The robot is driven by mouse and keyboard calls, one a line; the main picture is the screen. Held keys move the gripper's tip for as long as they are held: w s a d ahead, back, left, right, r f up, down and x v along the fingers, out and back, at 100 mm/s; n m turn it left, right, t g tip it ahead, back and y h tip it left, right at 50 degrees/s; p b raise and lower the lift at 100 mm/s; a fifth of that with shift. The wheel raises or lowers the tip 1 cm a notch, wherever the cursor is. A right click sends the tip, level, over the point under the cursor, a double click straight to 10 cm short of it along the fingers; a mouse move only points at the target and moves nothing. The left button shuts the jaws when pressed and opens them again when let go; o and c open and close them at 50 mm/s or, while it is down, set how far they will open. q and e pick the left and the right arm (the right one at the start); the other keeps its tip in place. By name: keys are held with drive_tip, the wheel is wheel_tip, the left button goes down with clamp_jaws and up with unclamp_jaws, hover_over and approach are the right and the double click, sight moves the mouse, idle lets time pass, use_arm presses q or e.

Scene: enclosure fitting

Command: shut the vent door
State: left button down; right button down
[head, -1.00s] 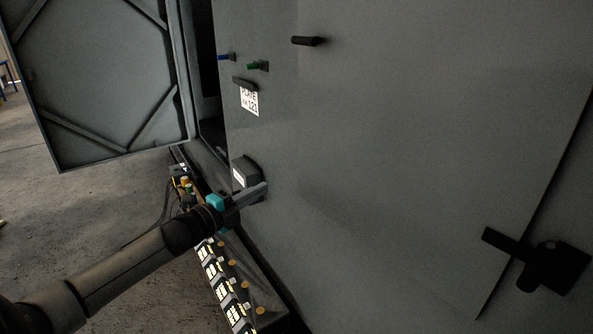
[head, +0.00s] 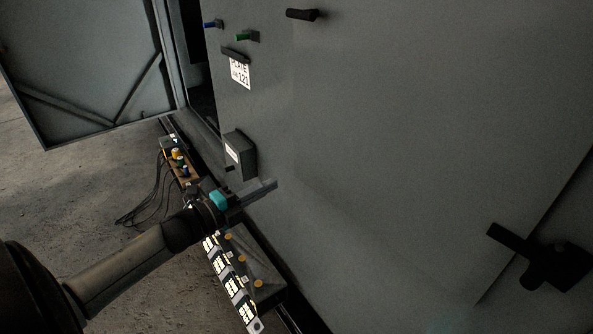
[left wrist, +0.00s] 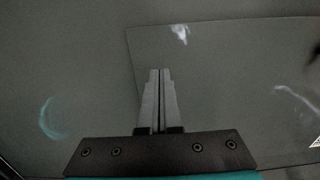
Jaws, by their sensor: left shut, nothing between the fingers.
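A large grey door (head: 85,65) with diagonal braces stands swung open at the upper left, beside a dark opening (head: 198,70). A broad flat grey panel (head: 430,150) fills the right and looks closed, with a black lever handle (head: 545,262) at its lower right edge. No label shows which one is the vent door. My left gripper (head: 272,186) is shut and empty, in front of the grey wall below a small grey box (head: 241,155). In the left wrist view its fingers (left wrist: 161,75) point at a grey panel (left wrist: 230,75); contact cannot be told. My right gripper is out of view.
A black peg (head: 302,14), blue and green knobs (head: 246,36) and a number plate (head: 240,73) are on the wall. A strip of modules (head: 238,285) and a cabled connector block (head: 180,160) lie low along its foot. Bare floor (head: 60,190) is at left.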

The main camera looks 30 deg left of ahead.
sight(306, 166)
use_arm(q)
drive_tip(key=shift+p+x, duration=0.4)
drive_tip(key=shift+x, duration=4.05)
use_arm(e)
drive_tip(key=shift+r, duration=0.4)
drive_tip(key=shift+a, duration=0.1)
use_arm(q)
drive_tip(key=shift+w, duration=0.1)
